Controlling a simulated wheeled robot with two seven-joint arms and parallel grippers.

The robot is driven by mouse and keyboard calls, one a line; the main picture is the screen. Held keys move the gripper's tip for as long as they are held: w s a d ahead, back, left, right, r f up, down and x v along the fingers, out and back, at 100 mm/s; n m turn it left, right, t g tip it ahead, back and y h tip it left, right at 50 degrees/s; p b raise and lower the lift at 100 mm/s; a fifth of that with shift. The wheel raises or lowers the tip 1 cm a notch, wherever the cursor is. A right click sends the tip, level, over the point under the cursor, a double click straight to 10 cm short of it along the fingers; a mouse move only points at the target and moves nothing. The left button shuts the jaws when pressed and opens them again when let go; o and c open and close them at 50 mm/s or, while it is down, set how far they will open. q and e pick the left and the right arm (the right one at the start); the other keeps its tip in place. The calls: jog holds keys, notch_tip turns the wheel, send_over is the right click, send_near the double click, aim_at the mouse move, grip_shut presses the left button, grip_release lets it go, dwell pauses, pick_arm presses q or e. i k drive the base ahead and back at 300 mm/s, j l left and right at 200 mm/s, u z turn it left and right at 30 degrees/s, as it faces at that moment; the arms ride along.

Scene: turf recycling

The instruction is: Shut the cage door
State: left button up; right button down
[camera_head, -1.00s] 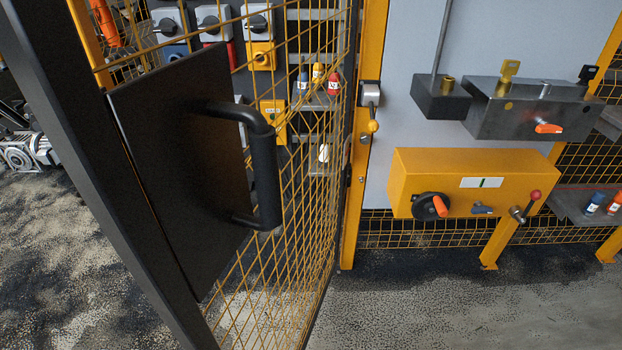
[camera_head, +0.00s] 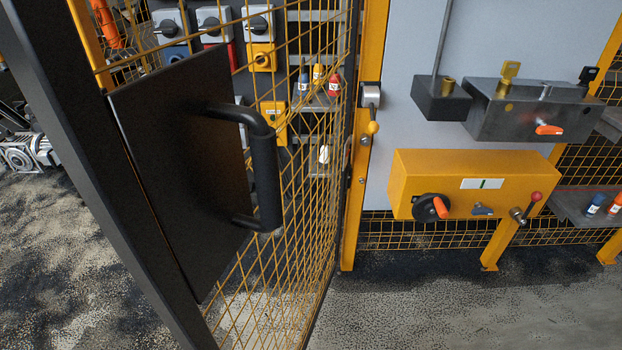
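The cage door (camera_head: 62,150) stands open in the left half of the head view. It has a dark frame, yellow wire mesh (camera_head: 285,265) and a black plate (camera_head: 180,180). A black bar handle (camera_head: 264,170) is fixed to the plate. The mesh runs back to a yellow post (camera_head: 358,205) near the middle of the view. Neither of my grippers shows, and nothing is touching the handle.
Right of the post is a grey panel with a yellow box (camera_head: 475,183) and a dark grey box (camera_head: 527,108). Switch boxes (camera_head: 258,55) and small bottles (camera_head: 334,85) show behind the mesh. The speckled floor (camera_head: 450,310) in front is clear.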

aim_at(177, 123)
jog(key=k+l+u, duration=0.45)
jog(key=l, duration=0.25)
jog(key=k+l+u, duration=0.1)
jog(key=l+u, duration=0.15)
jog(key=l, duration=0.1)
